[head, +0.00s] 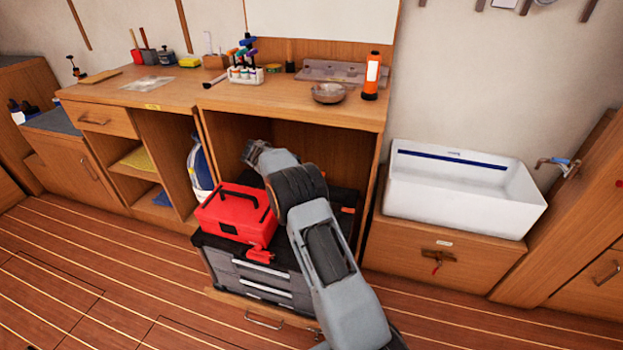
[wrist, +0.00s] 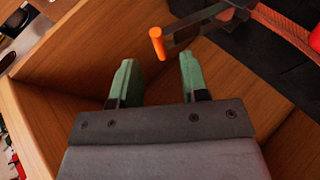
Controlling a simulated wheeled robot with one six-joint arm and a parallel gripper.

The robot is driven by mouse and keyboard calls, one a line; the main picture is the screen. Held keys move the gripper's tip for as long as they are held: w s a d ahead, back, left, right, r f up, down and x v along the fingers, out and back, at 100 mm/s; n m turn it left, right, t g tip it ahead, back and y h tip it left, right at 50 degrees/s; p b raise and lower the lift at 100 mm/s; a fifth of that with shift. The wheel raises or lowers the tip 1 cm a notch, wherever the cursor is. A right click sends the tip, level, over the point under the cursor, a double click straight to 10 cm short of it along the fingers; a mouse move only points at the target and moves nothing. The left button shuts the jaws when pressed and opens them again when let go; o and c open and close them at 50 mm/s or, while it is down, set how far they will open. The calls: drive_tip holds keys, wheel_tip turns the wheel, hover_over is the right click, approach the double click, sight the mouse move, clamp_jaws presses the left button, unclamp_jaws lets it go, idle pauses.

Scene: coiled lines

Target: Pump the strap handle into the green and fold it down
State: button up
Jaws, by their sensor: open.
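In the wrist view an orange handle end (wrist: 157,45) sits on a grey metal lever (wrist: 203,22), just beyond my fingertips. In the head view my gripper (head: 253,150) reaches into the open bay under the workbench, above the black drawer case. A small orange piece (head: 326,208) shows right of my arm; I cannot tell if it is the same handle. No green zone or gauge is visible.
A red toolbox (head: 232,213) sits on the black drawer case (head: 226,262). Wooden bay walls (wrist: 35,115) are close around my gripper. The workbench top (head: 175,95) is above, and a white sink (head: 460,190) stands to the right.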

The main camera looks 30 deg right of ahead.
drive_tip(key=p+v, duration=0.1)
drive_tip(key=v, duration=0.8)
drive_tip(key=shift+p, duration=0.35)
drive_tip(key=shift+f, duration=0.1)
